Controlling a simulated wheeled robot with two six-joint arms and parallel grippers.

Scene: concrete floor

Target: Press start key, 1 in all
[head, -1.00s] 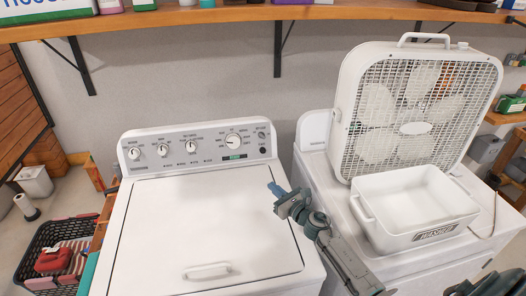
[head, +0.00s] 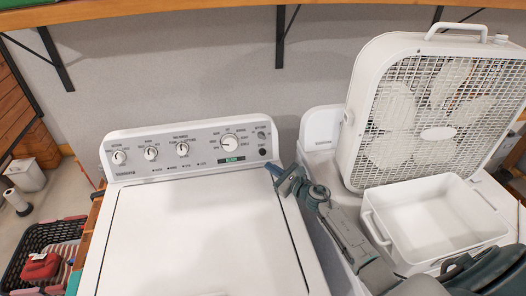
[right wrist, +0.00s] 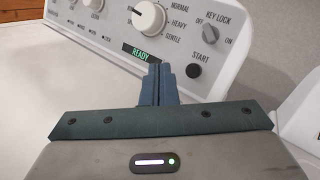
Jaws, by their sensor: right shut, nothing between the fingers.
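The white washer (head: 200,235) has a grey control panel with several knobs and a green display (head: 231,159), which reads READY in the right wrist view (right wrist: 140,53). The start key (head: 262,152) is a small round black button at the panel's right end. My left gripper is not in view.
A second white machine (head: 321,128) stands to the right, carrying a box fan (head: 378,105) and a white basin (head: 377,220) close to my right arm. A shelf (head: 200,14) runs above. A black basket (head: 22,250) stands on the floor at left.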

